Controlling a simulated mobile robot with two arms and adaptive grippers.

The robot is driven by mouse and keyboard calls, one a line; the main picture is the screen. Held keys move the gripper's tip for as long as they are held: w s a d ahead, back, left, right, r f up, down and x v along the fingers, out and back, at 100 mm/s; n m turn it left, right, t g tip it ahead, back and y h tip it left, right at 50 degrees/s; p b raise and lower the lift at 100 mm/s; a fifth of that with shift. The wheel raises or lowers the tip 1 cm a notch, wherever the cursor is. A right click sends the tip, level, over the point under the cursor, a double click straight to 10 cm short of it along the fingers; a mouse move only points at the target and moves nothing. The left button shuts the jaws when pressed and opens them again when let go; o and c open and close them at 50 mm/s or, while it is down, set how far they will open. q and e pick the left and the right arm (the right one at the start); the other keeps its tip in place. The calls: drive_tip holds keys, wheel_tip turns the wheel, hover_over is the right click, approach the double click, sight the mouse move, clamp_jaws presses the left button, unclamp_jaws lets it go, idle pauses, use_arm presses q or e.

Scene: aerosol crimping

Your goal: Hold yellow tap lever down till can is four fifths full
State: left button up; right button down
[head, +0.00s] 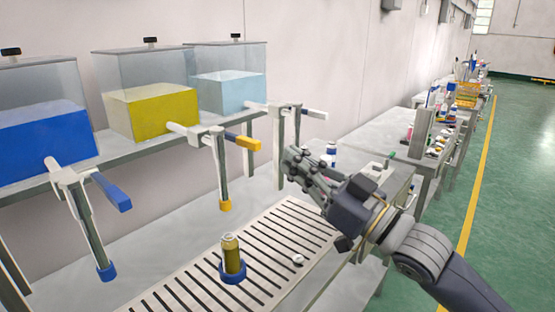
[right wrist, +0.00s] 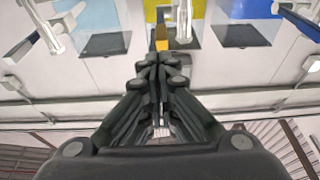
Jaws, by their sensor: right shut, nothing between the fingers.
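The yellow tap lever (head: 247,143) sticks out to the right from the tap under the tank of yellow liquid (head: 150,112). Its nozzle has a yellow tip (head: 225,205). Below, a can (head: 232,255) stands upright in a blue ring holder (head: 233,276); it looks yellow-olive, and I cannot tell its fill level. No stream shows between nozzle and can. My right gripper (head: 290,160) is shut and empty, to the right of the lever and apart from it in the head view. In the right wrist view the yellow lever (right wrist: 160,38) lies just beyond the closed fingertips (right wrist: 160,60).
A blue tank (head: 45,145) with a blue lever (head: 112,192) stands left, and a light-blue tank (head: 230,90) with a pale lever (head: 314,114) stands right. A slotted drip tray (head: 180,290) lies below, with a small white piece (head: 298,259) on it. Benches with goods are at right.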

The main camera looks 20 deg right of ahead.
drive_tip(key=shift+r+b+v, duration=0.2)
drive_tip(key=shift+b+v, duration=0.15)
drive_tip(key=shift+v, duration=1.1)
drive_tip(key=shift+s, duration=0.15)
